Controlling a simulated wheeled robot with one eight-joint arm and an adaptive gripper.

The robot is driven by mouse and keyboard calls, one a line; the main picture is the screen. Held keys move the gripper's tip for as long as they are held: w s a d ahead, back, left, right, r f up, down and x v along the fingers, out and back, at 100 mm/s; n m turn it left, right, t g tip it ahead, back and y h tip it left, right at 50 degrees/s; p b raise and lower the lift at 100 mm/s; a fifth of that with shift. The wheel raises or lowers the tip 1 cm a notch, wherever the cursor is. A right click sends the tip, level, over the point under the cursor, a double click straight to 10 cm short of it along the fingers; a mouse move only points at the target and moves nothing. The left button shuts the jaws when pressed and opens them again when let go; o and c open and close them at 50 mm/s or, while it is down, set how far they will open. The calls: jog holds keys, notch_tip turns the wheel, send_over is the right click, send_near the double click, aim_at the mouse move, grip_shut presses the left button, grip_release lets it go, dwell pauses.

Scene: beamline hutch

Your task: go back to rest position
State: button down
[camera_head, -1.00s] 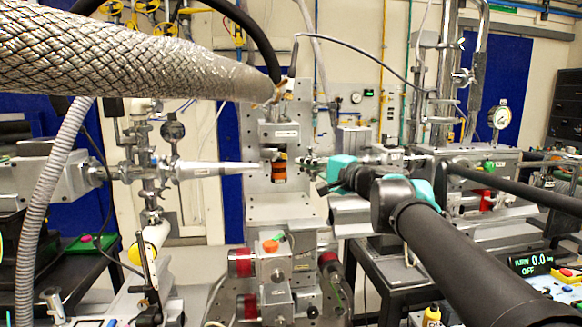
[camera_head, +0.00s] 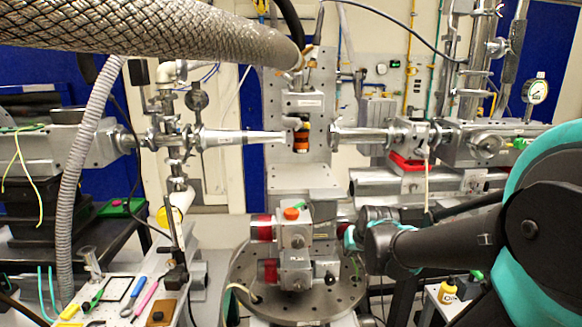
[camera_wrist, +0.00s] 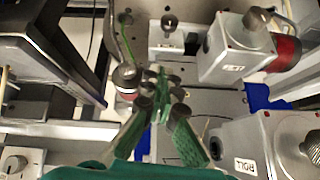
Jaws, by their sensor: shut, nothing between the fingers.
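My gripper (camera_wrist: 160,98) shows in the wrist view with its green-padded fingers drawn together and nothing held between them. It points over grey stage blocks and the bench below. In the head view my dark arm with teal joints comes in from the right. Its wrist end is low in the middle, just right of the sample stage (camera_head: 295,240) with red-ended motors; the fingertips are not clear there. Whether the arm touches the stage cannot be told.
A round drilled plate (camera_head: 285,290) lies under the stage. The beam pipe nozzle (camera_head: 240,137) is at left and another pipe (camera_head: 360,140) at right. A tool tray (camera_head: 110,290) with several tools stands low left. A thick braided hose (camera_head: 180,35) crosses the top.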

jog(key=s+f+g, duration=0.1)
jog(key=s+f, duration=0.3)
jog(key=s, duration=0.2)
jog(key=s+d+f+g+h, duration=0.1)
jog(key=s+f+g, duration=0.1)
jog(key=s+f, duration=0.2)
jog(key=s, duration=0.3)
jog(key=shift+d+f+n, duration=0.25)
jog(key=shift+d+n, duration=0.05)
